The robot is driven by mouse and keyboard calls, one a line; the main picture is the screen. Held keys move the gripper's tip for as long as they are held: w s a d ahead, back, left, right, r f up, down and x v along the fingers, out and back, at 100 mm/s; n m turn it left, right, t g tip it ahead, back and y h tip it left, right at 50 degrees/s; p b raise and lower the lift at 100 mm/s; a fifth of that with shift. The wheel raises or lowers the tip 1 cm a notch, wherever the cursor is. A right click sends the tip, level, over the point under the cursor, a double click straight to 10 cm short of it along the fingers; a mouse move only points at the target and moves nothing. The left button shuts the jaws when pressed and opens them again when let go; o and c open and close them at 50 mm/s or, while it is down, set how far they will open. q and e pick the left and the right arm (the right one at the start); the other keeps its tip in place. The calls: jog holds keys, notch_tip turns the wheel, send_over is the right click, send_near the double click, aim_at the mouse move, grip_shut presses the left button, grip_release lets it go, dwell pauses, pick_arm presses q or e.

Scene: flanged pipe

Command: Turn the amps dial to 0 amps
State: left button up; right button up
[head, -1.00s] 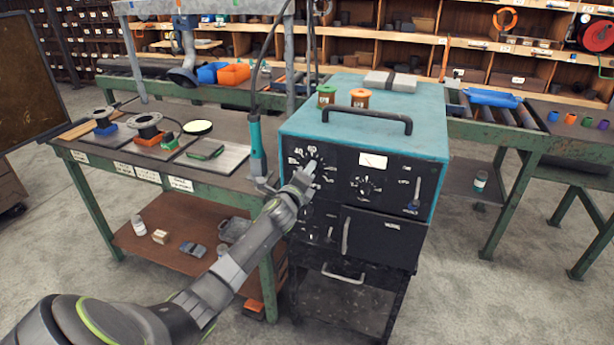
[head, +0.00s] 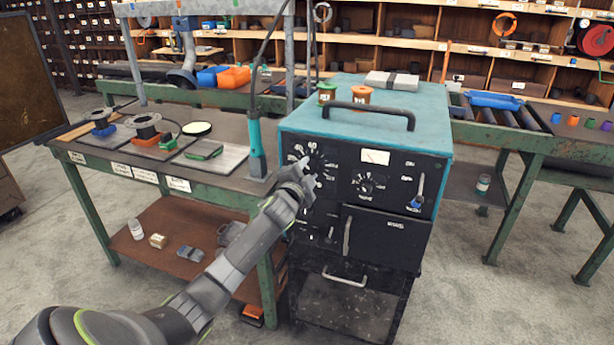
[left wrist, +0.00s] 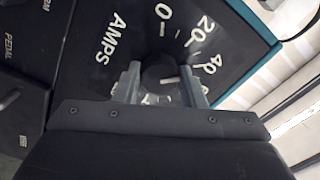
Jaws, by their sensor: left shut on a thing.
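The amps dial (left wrist: 160,72) is a dark round knob on the black front panel of a teal-topped machine (head: 432,135). The left wrist view shows the word AMPS and the marks 0, 20 and 40 around it. A short pale line on the knob points right, roughly toward the 40 side. My left gripper (head: 309,177) is at the dial in the head view. In the left wrist view its two fingers (left wrist: 162,84) sit on either side of the knob and are shut on it. The fingers hide part of the knob and scale. My right gripper is not in view.
A second smaller dial (head: 366,184) and a blue-tipped lever (head: 417,203) are to the right on the panel. A workbench (head: 225,133) with flanged parts stands left of the machine.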

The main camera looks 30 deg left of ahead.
pick_arm(q)
jog(key=n, duration=0.1)
jog(key=n+b, duration=0.1)
jog(key=n, duration=0.1)
jog(key=n+b, duration=0.1)
jog(key=shift+f+n, duration=0.25)
jog(key=shift+n, duration=0.05)
jog(key=n+b, duration=0.1)
jog(key=n, duration=0.2)
jog(key=shift+d+n+b, duration=0.1)
jog(key=shift+n+b, duration=0.2)
jog(key=n+b, duration=0.1)
jog(key=n, duration=0.2)
jog(key=shift+n, duration=0.3)
jog(key=shift+d+n+b, duration=0.1)
jog(key=shift+n+b, duration=0.55)
jog(key=shift+n, duration=1.05)
jog(key=o, duration=1)
jog(key=shift+r, duration=0.1)
